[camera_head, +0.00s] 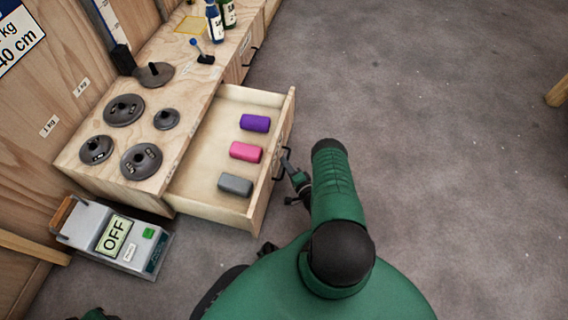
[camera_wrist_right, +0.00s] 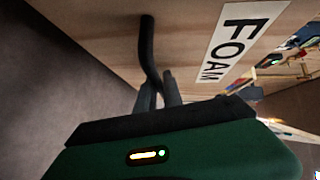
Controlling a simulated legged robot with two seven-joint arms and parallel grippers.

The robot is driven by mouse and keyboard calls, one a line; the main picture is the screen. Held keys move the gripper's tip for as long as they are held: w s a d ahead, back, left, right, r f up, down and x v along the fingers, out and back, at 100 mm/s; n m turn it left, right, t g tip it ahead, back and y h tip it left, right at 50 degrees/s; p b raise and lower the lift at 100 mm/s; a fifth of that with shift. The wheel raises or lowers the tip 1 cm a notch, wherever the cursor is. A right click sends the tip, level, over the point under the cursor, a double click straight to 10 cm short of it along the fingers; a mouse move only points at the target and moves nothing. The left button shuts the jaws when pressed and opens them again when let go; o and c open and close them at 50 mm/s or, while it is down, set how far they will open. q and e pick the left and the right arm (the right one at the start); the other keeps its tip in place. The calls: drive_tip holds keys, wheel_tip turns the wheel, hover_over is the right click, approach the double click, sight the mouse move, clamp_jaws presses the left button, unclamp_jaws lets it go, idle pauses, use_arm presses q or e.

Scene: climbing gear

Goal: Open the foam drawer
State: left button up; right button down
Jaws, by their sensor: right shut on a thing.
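The foam drawer (camera_head: 215,212) stands pulled out from the wooden cabinet in the head view. Three foam blocks lie inside it: purple (camera_head: 255,123), pink (camera_head: 246,152) and grey (camera_head: 235,185). In the right wrist view its front (camera_wrist_right: 110,35) carries a white FOAM label (camera_wrist_right: 240,38) and a black handle (camera_wrist_right: 147,50). My right gripper (camera_head: 290,172) is at the drawer front, its fingers (camera_wrist_right: 158,90) shut on the handle. Only a small part of my left arm shows at the bottom left of the head view; its gripper jaws cannot be made out.
Several dark round weights (camera_head: 123,110) lie on the cabinet top (camera_head: 180,90), with bottles (camera_head: 215,22) at its far end. A grey box marked OFF (camera_head: 116,235) stands on the floor at the left. The floor (camera_head: 430,110) at the right is clear.

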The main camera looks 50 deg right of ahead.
drive_tip(key=shift+f, duration=0.1)
drive_tip(key=c, duration=1.8)
unclamp_jaws()
drive_tip(key=shift+o, duration=0.2)
drive_tip(key=p+v, duration=0.6)
drive_tip(key=v, duration=1)
drive_tip(key=shift+s+p, duration=0.35)
drive_tip(key=shift+p, duration=0.05)
drive_tip(key=shift+a+f, duration=0.1)
